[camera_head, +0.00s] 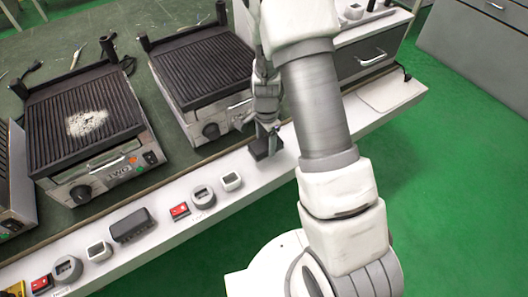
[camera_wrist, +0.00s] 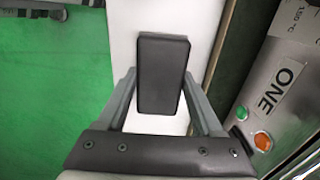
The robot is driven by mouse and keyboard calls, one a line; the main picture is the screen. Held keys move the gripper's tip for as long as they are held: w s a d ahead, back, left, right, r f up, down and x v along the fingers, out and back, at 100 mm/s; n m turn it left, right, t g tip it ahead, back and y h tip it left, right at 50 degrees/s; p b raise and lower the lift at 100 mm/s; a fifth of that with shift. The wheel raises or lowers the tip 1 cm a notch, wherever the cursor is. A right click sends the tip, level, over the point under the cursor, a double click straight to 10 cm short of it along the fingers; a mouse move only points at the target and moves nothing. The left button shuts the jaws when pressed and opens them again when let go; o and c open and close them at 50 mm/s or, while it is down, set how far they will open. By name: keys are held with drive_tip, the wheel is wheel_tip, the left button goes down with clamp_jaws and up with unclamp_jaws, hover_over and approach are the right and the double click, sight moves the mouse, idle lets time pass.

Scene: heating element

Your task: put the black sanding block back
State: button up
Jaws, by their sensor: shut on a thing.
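My gripper (camera_head: 267,128) points down over the white ledge in front of the hot plates and is shut on the black sanding block (camera_head: 264,149). In the wrist view the block (camera_wrist: 162,70) is a dark, slightly tapered rectangle between the two fingers of my gripper (camera_wrist: 161,82). White ledge surface shows behind it. The block is at or just above the ledge; I cannot tell if it touches. A second dark block (camera_head: 132,225) lies farther left on the ledge.
The white ledge (camera_head: 165,237) also carries red switches (camera_head: 180,211), grey round-topped parts (camera_head: 203,197) and white square parts (camera_head: 231,181). Ribbed hot plates (camera_head: 85,125) stand behind it, one with pale powder (camera_head: 87,122). Green floor (camera_head: 455,170) lies open to the right.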

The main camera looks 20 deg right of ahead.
sight(264, 151)
drive_tip(key=shift+w+a+f, duration=0.15)
drive_tip(key=shift+a+f, duration=0.05)
drive_tip(key=shift+a, duration=0.05)
drive_tip(key=shift+f+b, duration=0.7)
drive_tip(key=shift+f, duration=1.25)
drive_tip(key=shift+f, duration=0.15)
drive_tip(key=o, duration=1.4)
drive_tip(key=shift+o, duration=0.2)
